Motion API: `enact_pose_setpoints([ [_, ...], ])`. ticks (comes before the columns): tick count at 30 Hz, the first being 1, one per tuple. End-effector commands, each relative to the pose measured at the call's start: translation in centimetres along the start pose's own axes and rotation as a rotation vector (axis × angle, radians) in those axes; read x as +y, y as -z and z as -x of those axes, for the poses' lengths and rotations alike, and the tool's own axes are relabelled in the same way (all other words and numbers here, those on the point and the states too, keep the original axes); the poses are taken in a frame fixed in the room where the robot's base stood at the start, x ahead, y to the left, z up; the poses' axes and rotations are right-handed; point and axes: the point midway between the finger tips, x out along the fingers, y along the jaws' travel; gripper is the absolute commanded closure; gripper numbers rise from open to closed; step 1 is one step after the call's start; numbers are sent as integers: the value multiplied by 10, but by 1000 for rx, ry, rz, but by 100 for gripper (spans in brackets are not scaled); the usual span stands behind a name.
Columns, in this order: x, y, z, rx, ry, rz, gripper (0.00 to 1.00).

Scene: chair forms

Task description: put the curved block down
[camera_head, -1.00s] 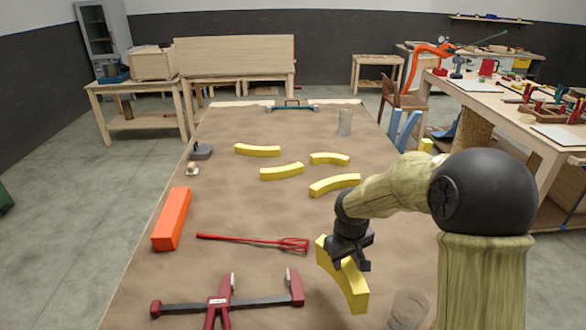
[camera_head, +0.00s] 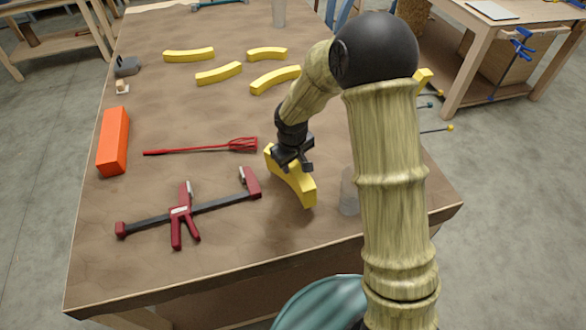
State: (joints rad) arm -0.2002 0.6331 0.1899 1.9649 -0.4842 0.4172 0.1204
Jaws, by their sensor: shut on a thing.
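My gripper (camera_head: 295,162) is shut on a yellow curved block (camera_head: 297,185) at the right front part of the table. The jaws grip the block near its middle and hide part of it. The block slants from upper left to lower right. I cannot tell whether its underside touches the table top (camera_head: 180,280). Several other yellow curved blocks lie farther back, such as one (camera_head: 188,55) at the left and one (camera_head: 275,80) nearer my arm.
A red bar clamp (camera_head: 215,205) lies left of the held block, and a red whisk (camera_head: 200,148) behind the clamp. An orange block (camera_head: 113,141) is at the left edge. A clear cylinder (camera_head: 349,190) stands right of the held block. Table space between whisk and yellow blocks is bare.

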Motion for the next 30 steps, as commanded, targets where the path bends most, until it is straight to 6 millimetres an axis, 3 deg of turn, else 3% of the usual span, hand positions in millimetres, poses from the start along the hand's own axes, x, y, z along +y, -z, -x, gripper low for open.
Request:
enact_pose_setpoints([
  [10, -5, -5, -34, -1, 0, 2, 100],
  [17, -4, -6, -37, 1, 0, -1, 100],
  [18, -5, -6, -38, -1, 1, 0, 57],
  [21, -8, -5, -37, 0, 1, 6, 40],
  [30, -8, -4, -36, 1, 1, 6, 40],
])
